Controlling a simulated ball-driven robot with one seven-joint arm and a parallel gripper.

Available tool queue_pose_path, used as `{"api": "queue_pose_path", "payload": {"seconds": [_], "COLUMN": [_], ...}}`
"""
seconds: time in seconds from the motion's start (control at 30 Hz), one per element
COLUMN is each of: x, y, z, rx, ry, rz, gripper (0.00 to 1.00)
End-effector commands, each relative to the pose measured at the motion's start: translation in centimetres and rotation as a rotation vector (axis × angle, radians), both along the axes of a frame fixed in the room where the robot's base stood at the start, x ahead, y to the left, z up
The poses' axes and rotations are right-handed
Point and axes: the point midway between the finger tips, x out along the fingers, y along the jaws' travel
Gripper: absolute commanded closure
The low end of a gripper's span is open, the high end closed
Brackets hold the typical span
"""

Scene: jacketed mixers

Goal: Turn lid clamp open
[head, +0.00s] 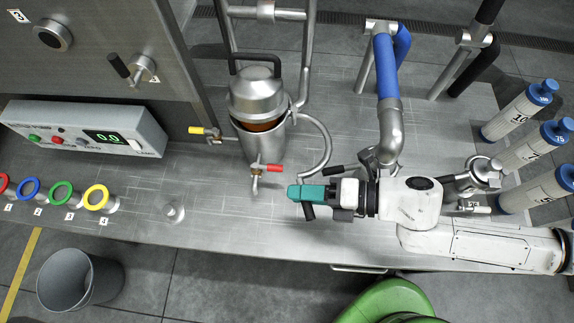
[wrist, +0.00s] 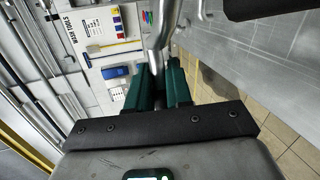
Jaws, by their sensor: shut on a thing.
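The jacketed mixer (head: 258,135) stands on the steel bench with its domed metal lid (head: 255,92) seated on top. A curved metal rod (head: 326,141) leaves the mixer's right side and bends down toward my gripper (head: 300,191). In the wrist view, a bent silver rod (wrist: 160,38) passes between the teal fingers of my gripper (wrist: 159,85), which are shut on it. A dark stub (head: 308,212) shows just below the fingers in the head view. I cannot tell for sure which part is the lid clamp.
A red-handled tap (head: 265,168) stands just left of my gripper, and a yellow-handled valve (head: 205,131) is further left. A thick steel pipe elbow (head: 385,150) stands close behind my wrist. Numbered bottles (head: 520,110) are at right. The bench front is mostly clear.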

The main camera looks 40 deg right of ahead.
Motion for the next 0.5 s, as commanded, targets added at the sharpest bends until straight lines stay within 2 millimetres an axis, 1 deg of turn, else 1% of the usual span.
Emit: {"api": "queue_pose_path", "payload": {"seconds": [0.1, 0.2, 0.5], "x": [-0.07, -0.11, -0.16], "y": [-0.75, -1.06, -1.26], "z": [0.00, -0.03, -0.10], "rx": [0.000, -0.001, -0.002], "ry": [0.000, 0.001, 0.001], "rz": [0.014, 0.020, 0.021], "gripper": [1.00, 1.00, 1.00]}}
